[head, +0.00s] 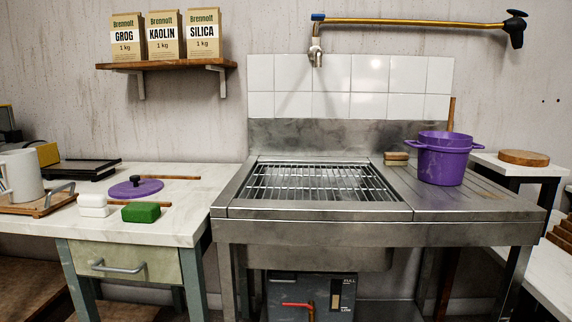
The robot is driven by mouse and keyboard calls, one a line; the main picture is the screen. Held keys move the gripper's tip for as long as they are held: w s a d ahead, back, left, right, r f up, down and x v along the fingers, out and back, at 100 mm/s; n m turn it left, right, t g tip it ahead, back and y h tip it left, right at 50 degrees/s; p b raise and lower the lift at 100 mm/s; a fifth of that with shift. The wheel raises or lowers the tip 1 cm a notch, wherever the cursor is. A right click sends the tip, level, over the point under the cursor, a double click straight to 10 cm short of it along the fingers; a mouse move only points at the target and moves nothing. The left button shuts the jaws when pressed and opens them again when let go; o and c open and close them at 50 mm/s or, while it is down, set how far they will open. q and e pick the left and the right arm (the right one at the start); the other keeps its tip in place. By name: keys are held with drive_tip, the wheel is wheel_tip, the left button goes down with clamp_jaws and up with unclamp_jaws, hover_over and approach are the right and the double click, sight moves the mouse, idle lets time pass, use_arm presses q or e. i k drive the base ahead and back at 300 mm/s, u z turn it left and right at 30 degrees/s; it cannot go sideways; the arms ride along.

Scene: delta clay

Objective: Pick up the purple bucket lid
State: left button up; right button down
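The purple bucket (443,160) stands upright on the steel drainboard at the right, with a rim and side handles. Neither of my grippers is in the head view.
A green block (141,212), a white block (93,205) and thin wooden sticks lie around the lid. A wooden tray (38,206) with a white mug (21,175) is to the left, with a dark flat slab (80,169) behind. A steel sink with a grate (316,182) adjoins the counter.

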sight(137, 187)
drive_tip(key=z, duration=3.05)
drive_tip(key=k, duration=1.55)
drive_tip(key=u, duration=1.7)
